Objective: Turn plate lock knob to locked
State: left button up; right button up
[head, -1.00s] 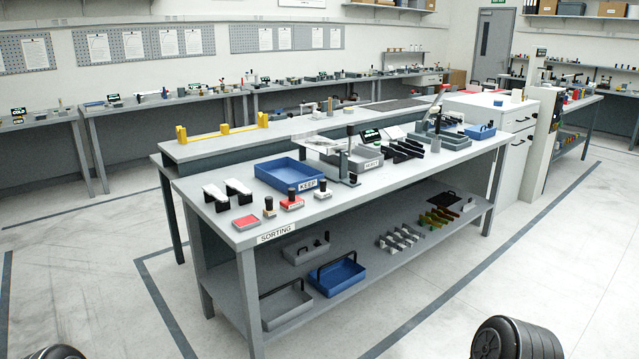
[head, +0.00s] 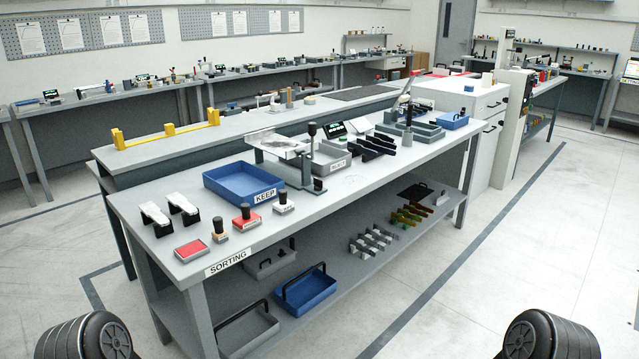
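I cannot make out a plate lock knob for certain at this distance. On the sorting bench (head: 345,195) stands a fixture with a flat pale plate (head: 277,142) and an upright post with a black top (head: 312,130). Farther right, a tall grey-white machine column (head: 509,72) stands beside a white cabinet (head: 462,97); no knob on it can be told. Neither of my grippers is in view. Only dark ribbed parts of my own arms show at the bottom left and bottom right.
A blue KEEP tray (head: 232,197), several stamps, a red pad (head: 190,249) and black racks (head: 372,146) occupy the bench. Its lower shelf holds bins, including a blue one (head: 310,291). Open floor (head: 505,265) lies right of the bench, marked with dark lines.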

aim_at(318, 184)
jog(key=i+l, duration=0.6)
jog(key=l, duration=0.15)
jog(key=i+l+u, duration=0.1)
jog(key=i+l, duration=0.5)
jog(key=l, duration=0.2)
jog(key=i+l+u, duration=0.1)
jog(key=i+l, duration=0.45)
jog(key=l, duration=0.3)
jog(key=i+l, duration=0.3)
jog(key=l+u, duration=0.05)
jog(key=l, duration=0.05)
